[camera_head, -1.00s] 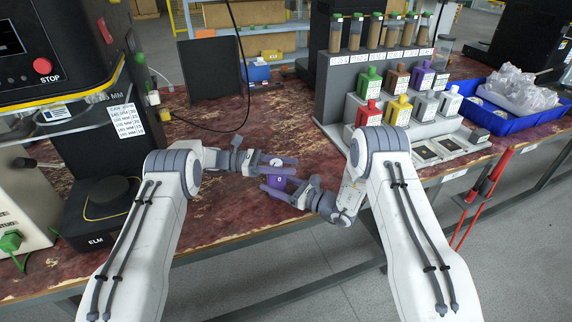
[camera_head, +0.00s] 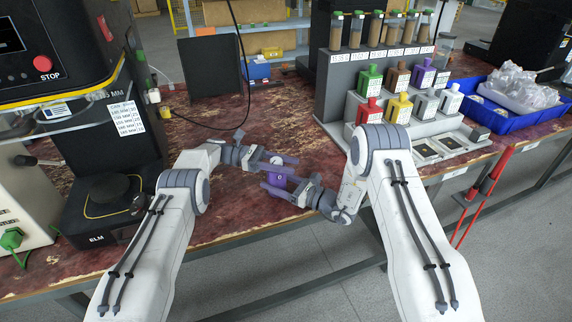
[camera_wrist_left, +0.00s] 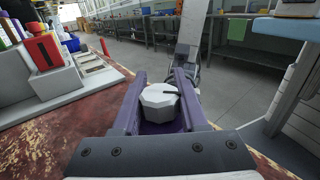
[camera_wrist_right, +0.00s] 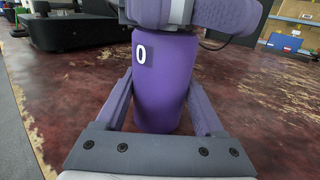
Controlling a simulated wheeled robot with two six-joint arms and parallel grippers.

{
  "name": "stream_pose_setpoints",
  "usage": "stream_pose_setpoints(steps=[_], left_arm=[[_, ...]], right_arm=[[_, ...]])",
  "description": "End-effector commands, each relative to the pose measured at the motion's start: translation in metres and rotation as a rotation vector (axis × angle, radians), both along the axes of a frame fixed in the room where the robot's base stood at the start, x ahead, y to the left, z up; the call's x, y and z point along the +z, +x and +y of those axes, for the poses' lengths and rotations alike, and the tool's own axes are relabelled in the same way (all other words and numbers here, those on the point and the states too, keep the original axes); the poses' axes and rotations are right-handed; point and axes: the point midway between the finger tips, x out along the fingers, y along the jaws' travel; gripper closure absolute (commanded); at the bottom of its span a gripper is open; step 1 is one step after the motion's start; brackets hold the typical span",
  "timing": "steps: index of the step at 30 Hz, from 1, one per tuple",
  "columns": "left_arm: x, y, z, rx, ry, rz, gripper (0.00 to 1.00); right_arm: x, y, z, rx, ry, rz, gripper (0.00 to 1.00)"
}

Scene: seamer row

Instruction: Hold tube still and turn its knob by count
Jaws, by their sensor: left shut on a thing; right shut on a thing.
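A purple tube (camera_wrist_right: 163,80) with a white "0" stands between my grippers over the bench's front part. My right gripper (camera_wrist_right: 163,118) is shut on the tube's body; in the head view it comes from the right (camera_head: 292,190). My left gripper (camera_head: 278,170) is shut at the tube's top, above the right one. In the left wrist view, a pale faceted knob (camera_wrist_left: 159,102) with a dark pointer mark sits between the left fingers (camera_wrist_left: 158,95).
A grey stepped rack (camera_head: 345,115) holds coloured bottles and several brown-filled tubes. A blue tray (camera_head: 515,122) with clear bags stands at right. A black machine with a STOP button (camera_head: 43,63) stands at left. The bench (camera_head: 215,115) behind the grippers is mostly clear.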

Motion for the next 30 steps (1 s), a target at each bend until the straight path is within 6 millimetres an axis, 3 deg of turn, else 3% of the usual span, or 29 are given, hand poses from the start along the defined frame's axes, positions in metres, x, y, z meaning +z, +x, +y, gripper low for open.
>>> stream_pose_setpoints(steps=[1,2,3,4,13,17,30], left_arm=[[0.001,0.001,0.000,0.001,0.000,-0.003,1.00],[0.001,0.001,0.000,0.001,0.000,-0.003,0.46],[0.001,0.001,0.000,0.001,0.000,-0.003,0.31],[0.001,0.001,0.000,0.001,0.000,-0.003,0.27],[0.001,0.000,0.000,0.000,0.000,-0.001,0.27],[0.011,0.001,0.000,0.000,0.000,-0.002,0.27],[0.088,0.000,0.000,0.000,0.001,-0.004,0.27]], right_arm=[[-0.001,-0.001,0.001,0.003,-0.003,0.002,0.93],[-0.001,-0.001,0.001,0.003,-0.003,0.002,0.93],[-0.001,-0.001,0.001,0.002,-0.003,0.002,0.93],[-0.001,-0.001,0.001,0.002,-0.003,0.002,0.93],[-0.001,0.000,0.000,0.001,-0.002,0.002,0.93],[-0.001,0.000,0.000,0.000,-0.002,0.002,0.93],[-0.001,0.000,0.000,-0.001,-0.002,0.002,0.93]])
